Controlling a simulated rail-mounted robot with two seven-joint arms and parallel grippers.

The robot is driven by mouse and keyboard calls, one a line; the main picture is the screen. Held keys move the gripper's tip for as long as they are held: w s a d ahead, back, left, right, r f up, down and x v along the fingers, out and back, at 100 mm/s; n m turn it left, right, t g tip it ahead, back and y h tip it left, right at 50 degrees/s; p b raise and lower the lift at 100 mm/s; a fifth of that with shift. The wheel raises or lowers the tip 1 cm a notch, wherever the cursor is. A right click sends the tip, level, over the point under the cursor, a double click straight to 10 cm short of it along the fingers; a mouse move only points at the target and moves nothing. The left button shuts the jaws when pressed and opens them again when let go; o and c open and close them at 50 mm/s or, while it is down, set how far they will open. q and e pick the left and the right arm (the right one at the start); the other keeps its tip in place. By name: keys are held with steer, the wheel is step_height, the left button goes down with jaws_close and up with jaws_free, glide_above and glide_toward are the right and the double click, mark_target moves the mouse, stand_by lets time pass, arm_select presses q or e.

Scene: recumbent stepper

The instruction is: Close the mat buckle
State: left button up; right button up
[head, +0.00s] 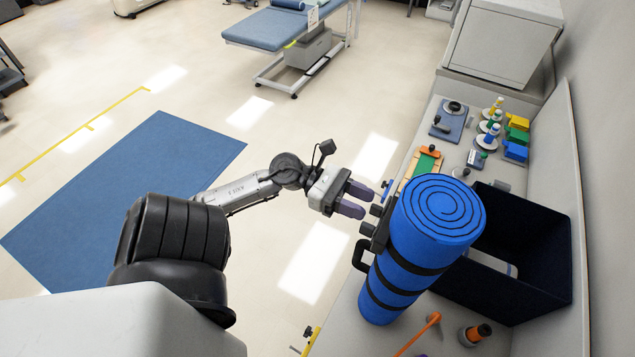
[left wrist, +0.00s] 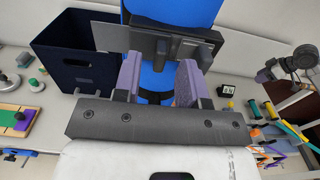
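A rolled blue mat (head: 398,262) stands upright on the counter, with dark straps around it. The dark buckle (head: 381,227) is on its left side, with prongs pointing toward my gripper and a black handle (head: 360,255) below. My left gripper (head: 366,202) is open and empty, fingers facing the buckle and a little short of it. In the left wrist view, the grey buckle plates (left wrist: 170,44) lie just beyond the two purple fingers (left wrist: 159,68), in front of the mat (left wrist: 153,82). I cannot tell whether the buckle halves are joined. My right gripper is not in view.
A dark open bin (head: 548,292) stands behind the mat against the wall. A green-and-orange board (head: 424,166), weights and coloured blocks (head: 516,143) lie farther along the counter. An orange-tipped stick (head: 425,325) lies near the mat's foot.

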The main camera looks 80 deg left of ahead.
arm_select(q)
steer(key=b+v, duration=0.3)
steer(key=v, duration=0.9)
stand_by(0.4)
